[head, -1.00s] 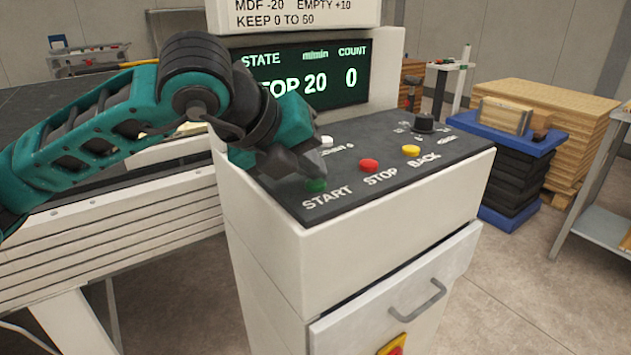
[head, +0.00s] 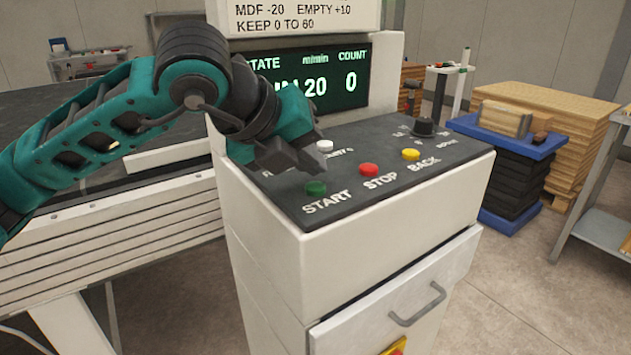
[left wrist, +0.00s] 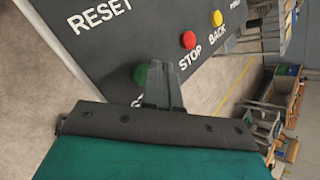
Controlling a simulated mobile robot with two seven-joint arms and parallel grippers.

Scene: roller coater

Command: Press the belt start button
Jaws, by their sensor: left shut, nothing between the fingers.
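The green START button (head: 316,188) sits at the front left of the dark control panel (head: 350,200). It also shows in the left wrist view (left wrist: 141,75), just left of the fingers. My left gripper (head: 318,164) is shut and empty, a little above and behind the button, apart from it. The display (head: 325,80) reads 20 and COUNT 0; its state word is partly hidden by my arm and ends in N. My right gripper is not in view.
A red STOP button (head: 369,170), a yellow BACK button (head: 411,154), a white button (head: 325,146) and a black knob (head: 424,125) are on the same panel. A drawer handle (head: 418,304) juts out below. Stacked boards (head: 545,105) stand at the right.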

